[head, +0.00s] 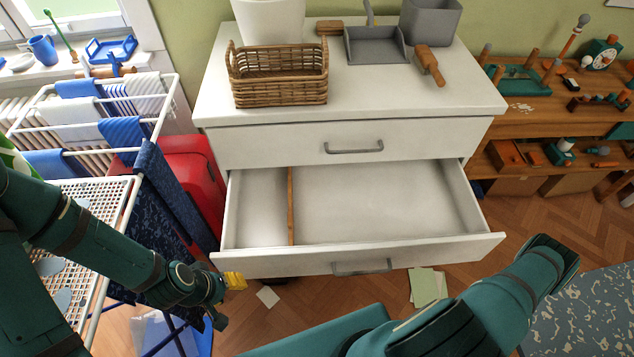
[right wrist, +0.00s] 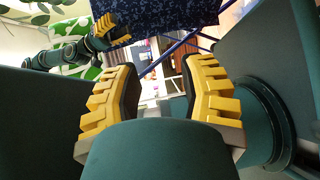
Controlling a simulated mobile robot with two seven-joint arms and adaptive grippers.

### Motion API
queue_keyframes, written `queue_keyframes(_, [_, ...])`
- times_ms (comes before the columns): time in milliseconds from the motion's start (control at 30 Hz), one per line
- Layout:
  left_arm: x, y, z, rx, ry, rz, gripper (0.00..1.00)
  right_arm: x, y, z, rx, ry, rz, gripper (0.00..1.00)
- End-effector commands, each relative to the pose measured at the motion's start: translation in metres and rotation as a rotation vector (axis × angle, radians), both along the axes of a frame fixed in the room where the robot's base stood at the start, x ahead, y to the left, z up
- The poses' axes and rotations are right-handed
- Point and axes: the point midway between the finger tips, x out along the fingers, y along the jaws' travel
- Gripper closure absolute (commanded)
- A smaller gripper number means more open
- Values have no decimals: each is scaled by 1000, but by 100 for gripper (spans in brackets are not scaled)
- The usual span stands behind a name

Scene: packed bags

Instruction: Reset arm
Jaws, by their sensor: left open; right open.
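My left gripper (head: 234,281) shows a yellow finger in the head view, low in front of the left corner of the open drawer. It appears empty and also shows at the upper left of the right wrist view (right wrist: 110,33). My right gripper (right wrist: 160,88) is open in the right wrist view, its two yellow-padded fingers apart with nothing between them. My right arm fills the lower right of the head view, but its gripper is hidden there. The white dresser's lower drawer (head: 400,200) is pulled out and looks empty, with a wooden divider (head: 291,205).
The dresser top holds a wicker basket (head: 280,92), a grey dustpan (head: 376,46) and a grey bin (head: 430,22). A drying rack (head: 120,188) with cloths stands left. A workbench (head: 540,105) with tools stands right. Papers (head: 428,285) lie on the floor.

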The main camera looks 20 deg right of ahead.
Motion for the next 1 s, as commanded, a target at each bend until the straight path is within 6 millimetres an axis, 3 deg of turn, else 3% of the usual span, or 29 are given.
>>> queue_keyframes(267, [0,0,0,0,0,0,53,3,22,21,-206,-296,574,59])
queue_keyframes(433, [0,0,0,0,0,-1,53,4,20,26,-417,-641,1063,59])
queue_keyframes(533, [0,0,0,0,0,-1,53,16,12,24,-556,-889,1341,59])
queue_keyframes(667, [0,0,0,0,0,-1,53,50,1,23,-749,-1257,1664,59])
queue_keyframes(733, [0,0,0,0,0,-1,53,78,0,26,-856,-1477,1815,59])
queue_keyframes(900, [0,0,0,0,0,-1,53,151,18,51,-1119,-2024,2053,59])
queue_keyframes(933, [0,0,0,0,0,-1,53,162,24,56,1132,2063,-2028,59])
queue_keyframes(1000, [0,0,0,0,0,-1,53,183,37,70,1092,2010,-1847,59])
